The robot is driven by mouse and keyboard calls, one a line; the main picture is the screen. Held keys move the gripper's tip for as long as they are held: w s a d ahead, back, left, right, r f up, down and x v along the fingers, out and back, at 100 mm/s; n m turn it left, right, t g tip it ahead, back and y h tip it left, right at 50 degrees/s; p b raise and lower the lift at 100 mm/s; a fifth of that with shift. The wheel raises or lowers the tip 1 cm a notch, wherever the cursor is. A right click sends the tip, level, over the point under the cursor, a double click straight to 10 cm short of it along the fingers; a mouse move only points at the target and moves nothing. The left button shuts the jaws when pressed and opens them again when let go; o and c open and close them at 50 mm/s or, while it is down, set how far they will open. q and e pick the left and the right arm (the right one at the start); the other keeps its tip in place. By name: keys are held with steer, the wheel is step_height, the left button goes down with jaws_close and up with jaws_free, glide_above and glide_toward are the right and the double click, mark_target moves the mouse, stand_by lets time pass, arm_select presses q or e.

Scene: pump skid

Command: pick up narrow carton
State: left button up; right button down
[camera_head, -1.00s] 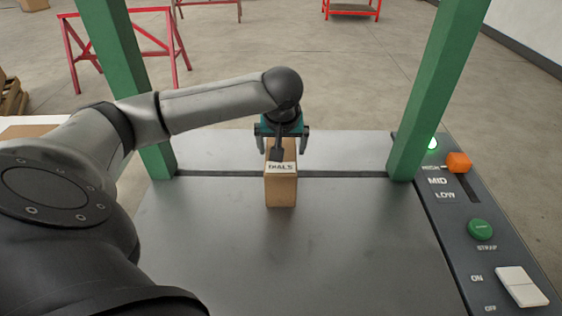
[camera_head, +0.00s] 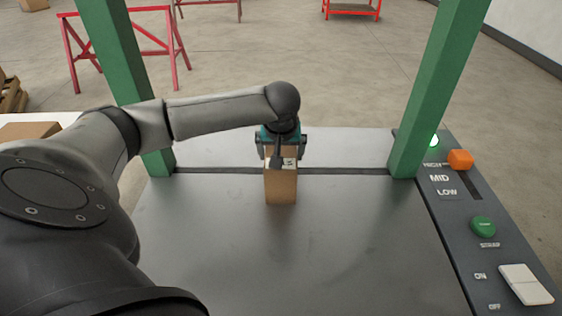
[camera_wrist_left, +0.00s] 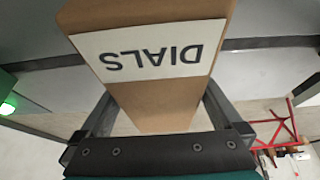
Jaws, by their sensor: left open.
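The narrow carton (camera_head: 281,188) is a tall brown box standing upright on the grey metal table, near the dark slot. Its label reads DIALS in the left wrist view (camera_wrist_left: 152,50). My left gripper (camera_head: 281,152) is over the carton's top, with its fingers lowered on either side of it. In the left wrist view the two fingers (camera_wrist_left: 158,115) flank the carton and are open. The arm and gripper hide part of the carton's top and label in the head view. My right gripper is not in view.
Green posts (camera_head: 428,90) rise at both sides of the table (camera_head: 290,255). A control panel (camera_head: 470,215) with an orange slider knob (camera_head: 460,160), green button (camera_head: 483,227) and white switch (camera_head: 525,284) lies along the right edge. The table's front is clear.

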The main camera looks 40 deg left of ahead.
arm_select(q)
steer(key=shift+f+p, duration=0.15)
steer(key=shift+p, duration=0.15)
stand_by(0.4)
jaws_close()
stand_by(0.6)
